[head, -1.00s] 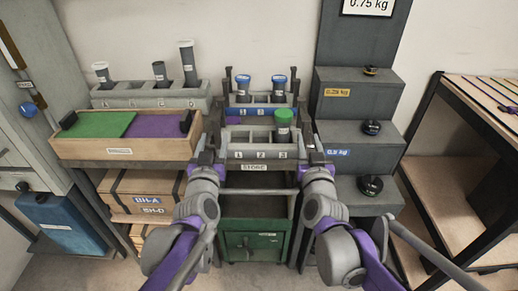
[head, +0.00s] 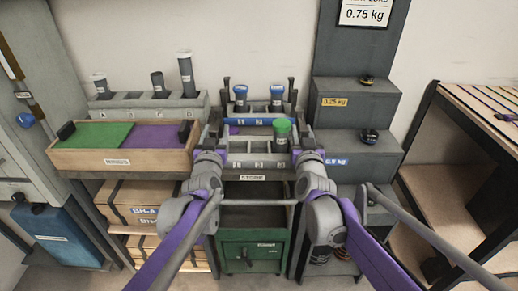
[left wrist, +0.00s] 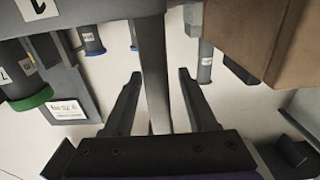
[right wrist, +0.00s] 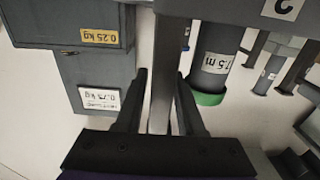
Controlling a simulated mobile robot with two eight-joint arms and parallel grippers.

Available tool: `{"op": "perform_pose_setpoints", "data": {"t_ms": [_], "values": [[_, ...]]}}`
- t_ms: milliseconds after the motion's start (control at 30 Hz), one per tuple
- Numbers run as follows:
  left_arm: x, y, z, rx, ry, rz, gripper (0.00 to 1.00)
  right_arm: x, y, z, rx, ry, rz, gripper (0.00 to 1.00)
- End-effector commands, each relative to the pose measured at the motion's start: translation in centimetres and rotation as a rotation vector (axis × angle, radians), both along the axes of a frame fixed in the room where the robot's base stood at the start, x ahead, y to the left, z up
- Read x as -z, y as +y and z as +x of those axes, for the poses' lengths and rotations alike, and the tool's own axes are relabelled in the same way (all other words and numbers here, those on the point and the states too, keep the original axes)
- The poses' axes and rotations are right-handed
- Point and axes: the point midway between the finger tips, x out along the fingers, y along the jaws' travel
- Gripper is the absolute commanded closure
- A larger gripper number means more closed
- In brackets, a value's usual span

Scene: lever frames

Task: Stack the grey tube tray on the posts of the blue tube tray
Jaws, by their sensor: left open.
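The grey tube tray (head: 245,158) sits in the middle of the head view, with numbered slots and one green-capped tube (head: 281,128). Directly behind it is the blue tube tray (head: 247,122), with upright dark posts (head: 291,88) and two blue-capped tubes (head: 240,92). My left gripper (head: 214,138) is at the grey tray's left end; in the left wrist view its open fingers (left wrist: 158,75) straddle a grey upright bar. My right gripper (head: 304,138) is at the right end; its fingers (right wrist: 161,72) look apart, either side of a similar bar. Contact cannot be told.
A grey rack with several tubes (head: 150,105) and a wooden box with green and purple panels (head: 120,163) stand left. Grey steps with weights (head: 350,150) rise close on the right. A green cabinet (head: 250,250) is below.

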Motion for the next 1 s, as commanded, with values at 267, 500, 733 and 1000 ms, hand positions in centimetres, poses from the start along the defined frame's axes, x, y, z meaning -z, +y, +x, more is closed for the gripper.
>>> {"op": "perform_pose_setpoints", "data": {"t_ms": [267,500,733,1000], "values": [[0.0,0.0,1.9,0.0,0.0,-0.001,0.43,0.0,0.0,1.9,0.0,0.0,0.001,0.62],[0.0,0.0,1.9,0.0,0.0,0.0,0.43,0.0,0.0,1.9,0.0,0.0,0.001,0.62],[0.0,0.0,1.9,0.0,0.0,0.0,0.8,0.0,0.0,1.9,0.0,0.0,0.001,1.0],[0.0,0.0,1.9,0.0,0.0,0.0,1.0,0.0,0.0,1.9,0.0,0.0,0.001,1.0]]}}
